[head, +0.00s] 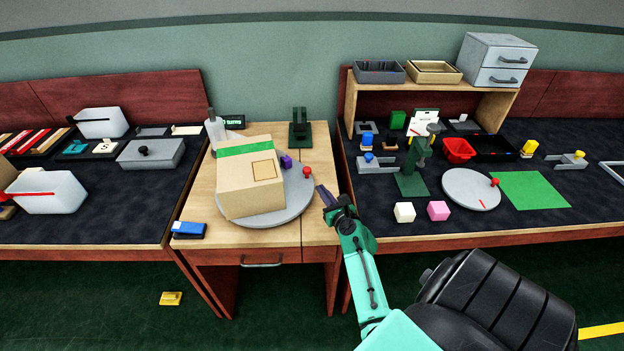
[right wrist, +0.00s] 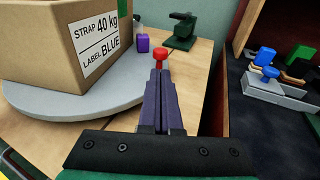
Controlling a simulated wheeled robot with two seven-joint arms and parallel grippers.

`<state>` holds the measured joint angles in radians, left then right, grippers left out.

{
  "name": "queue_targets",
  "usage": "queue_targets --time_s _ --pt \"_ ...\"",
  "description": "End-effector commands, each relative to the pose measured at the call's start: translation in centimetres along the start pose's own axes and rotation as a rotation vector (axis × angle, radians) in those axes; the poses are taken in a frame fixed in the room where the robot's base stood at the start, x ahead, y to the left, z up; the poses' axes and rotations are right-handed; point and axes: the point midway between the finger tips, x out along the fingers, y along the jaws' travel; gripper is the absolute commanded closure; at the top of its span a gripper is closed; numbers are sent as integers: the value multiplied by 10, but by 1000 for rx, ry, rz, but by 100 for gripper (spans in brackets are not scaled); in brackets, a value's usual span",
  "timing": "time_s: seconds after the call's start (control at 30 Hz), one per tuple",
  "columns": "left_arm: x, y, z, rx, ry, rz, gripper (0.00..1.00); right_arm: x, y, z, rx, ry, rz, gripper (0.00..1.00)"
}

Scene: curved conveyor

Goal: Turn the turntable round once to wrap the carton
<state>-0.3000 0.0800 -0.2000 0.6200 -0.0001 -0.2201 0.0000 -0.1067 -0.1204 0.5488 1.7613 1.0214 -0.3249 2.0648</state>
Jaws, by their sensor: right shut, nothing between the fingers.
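The cardboard carton (head: 250,180) with a green strip on top stands on the round grey turntable (head: 285,212). In the right wrist view the carton (right wrist: 40,50) has a white label reading "STRAP 40 kg" and "LABEL BLUE". A red knob (head: 306,171) stands at the turntable's right edge. My right gripper (head: 320,190) is shut and empty, just to the right of the turntable and close to the knob. In the right wrist view its fingers (right wrist: 159,80) point at the red knob (right wrist: 157,58); I cannot tell whether they touch it. My left gripper is not in view.
A purple block (head: 286,161) sits beside the carton. A wrap roll (head: 216,130) and a small display (head: 235,121) reading "0 turns" stand behind. A dark green stand (head: 300,128) is at the back. A blue stapler-like item (head: 189,229) lies at the front left.

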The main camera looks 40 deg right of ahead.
Motion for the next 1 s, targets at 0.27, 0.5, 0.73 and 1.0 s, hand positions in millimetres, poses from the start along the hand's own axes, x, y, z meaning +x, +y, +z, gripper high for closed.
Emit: queue_targets --time_s 0.27,0.5,0.73,1.0 --pt "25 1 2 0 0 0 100 60 0 -4 -1 -2 2 100" --pt "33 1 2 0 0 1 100 81 0 -1 -2 1 2 100" --pt "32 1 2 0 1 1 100 81 1 0 -3 2 2 100" --pt "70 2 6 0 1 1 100 102 -10 -8 -24 -2 125 100"
